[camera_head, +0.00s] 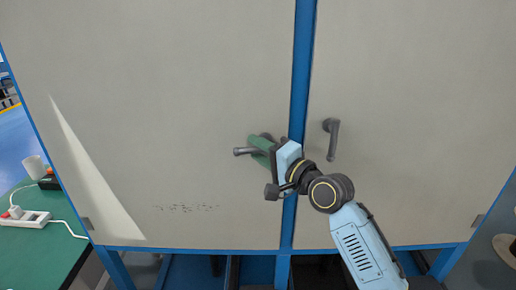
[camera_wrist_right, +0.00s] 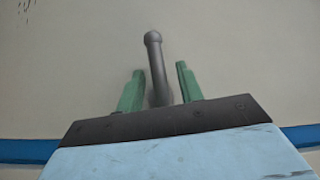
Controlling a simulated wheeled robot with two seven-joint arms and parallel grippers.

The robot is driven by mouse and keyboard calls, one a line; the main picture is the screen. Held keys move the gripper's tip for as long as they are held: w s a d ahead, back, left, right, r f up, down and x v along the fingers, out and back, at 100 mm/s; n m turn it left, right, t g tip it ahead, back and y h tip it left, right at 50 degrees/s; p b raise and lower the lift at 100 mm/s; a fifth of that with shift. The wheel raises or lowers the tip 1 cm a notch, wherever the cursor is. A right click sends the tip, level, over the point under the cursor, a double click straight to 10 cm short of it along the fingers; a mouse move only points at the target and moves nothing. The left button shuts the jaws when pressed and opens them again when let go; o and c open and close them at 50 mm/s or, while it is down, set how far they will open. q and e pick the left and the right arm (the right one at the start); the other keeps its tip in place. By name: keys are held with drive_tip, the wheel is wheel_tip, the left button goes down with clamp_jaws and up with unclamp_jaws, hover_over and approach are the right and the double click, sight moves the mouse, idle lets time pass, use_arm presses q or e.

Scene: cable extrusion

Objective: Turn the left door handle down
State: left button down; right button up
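The left door handle (camera_head: 241,151) is a dark grey lever on the left grey door (camera_head: 170,90). Its free end points left, about level, and part of it is hidden behind my right gripper. My right gripper (camera_head: 257,147) has green fingers and is at the handle. In the right wrist view the handle (camera_wrist_right: 155,60) runs between the two green fingers (camera_wrist_right: 158,85), with a gap visible on each side, so the gripper is open around it. The right door handle (camera_head: 332,138) hangs pointing down on the right door (camera_head: 420,90). My left gripper is not in view.
A blue post (camera_head: 303,60) runs between the two doors. A blue rail (camera_head: 190,249) lies along their bottom. A green table (camera_head: 40,250) at the lower left carries a white power strip (camera_head: 25,218) and a white cup (camera_head: 34,166).

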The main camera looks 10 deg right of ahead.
drive_tip(key=shift+w+a, duration=0.15)
drive_tip(key=shift+w, duration=0.1)
clamp_jaws()
idle(0.3)
